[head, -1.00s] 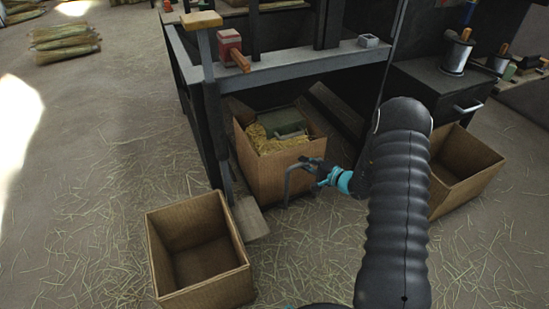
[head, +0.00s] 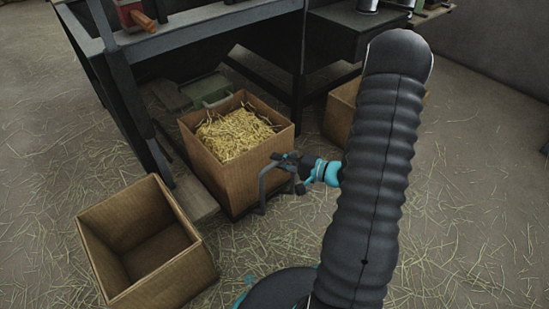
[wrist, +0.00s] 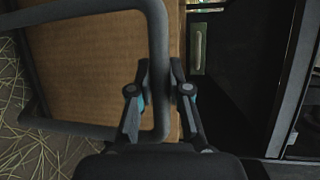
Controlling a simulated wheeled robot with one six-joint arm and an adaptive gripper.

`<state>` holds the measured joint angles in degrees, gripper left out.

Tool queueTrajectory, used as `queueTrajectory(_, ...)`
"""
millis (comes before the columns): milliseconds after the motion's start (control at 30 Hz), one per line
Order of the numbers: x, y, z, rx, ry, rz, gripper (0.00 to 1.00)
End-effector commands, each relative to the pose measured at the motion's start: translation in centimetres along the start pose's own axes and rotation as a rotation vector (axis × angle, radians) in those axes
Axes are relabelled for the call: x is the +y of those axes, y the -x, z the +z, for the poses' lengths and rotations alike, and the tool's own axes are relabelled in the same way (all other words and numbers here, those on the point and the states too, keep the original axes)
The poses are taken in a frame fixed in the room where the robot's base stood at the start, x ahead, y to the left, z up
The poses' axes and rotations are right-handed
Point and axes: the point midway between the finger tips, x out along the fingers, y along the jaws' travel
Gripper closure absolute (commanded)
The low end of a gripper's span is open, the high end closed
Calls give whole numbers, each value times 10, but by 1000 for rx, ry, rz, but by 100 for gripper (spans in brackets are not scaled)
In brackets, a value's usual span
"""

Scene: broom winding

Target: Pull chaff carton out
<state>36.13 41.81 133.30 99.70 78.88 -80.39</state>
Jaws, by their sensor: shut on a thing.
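The chaff carton (head: 238,175) is an open brown box heaped with yellow chaff (head: 236,132). It stands upright on the floor, mostly clear of the workbench frame. A grey bent-tube handle (head: 264,190) is at its front right side. My gripper (head: 292,158) is at the handle, shut on its tube. In the wrist view, my gripper's fingers (wrist: 160,78) close on both sides of the handle tube (wrist: 157,35), with the carton's brown wall (wrist: 95,65) behind it.
An empty open carton (head: 150,245) stands at front left. Another carton (head: 342,108) is partly hidden behind my arm. A green box (head: 208,90) lies behind the chaff carton. Bench legs (head: 128,95) stand to the left. The straw-strewn floor at right is open.

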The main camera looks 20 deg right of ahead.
Motion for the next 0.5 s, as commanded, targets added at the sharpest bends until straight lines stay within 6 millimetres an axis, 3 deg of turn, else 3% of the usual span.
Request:
queueTrajectory(267,0,1,-2,6,1,0,100)
queueTrajectory(300,0,1,-2,6,1,0,80)
queueTrajectory(333,0,1,-2,6,1,0,73)
queueTrajectory(500,0,0,-1,2,1,0,71)
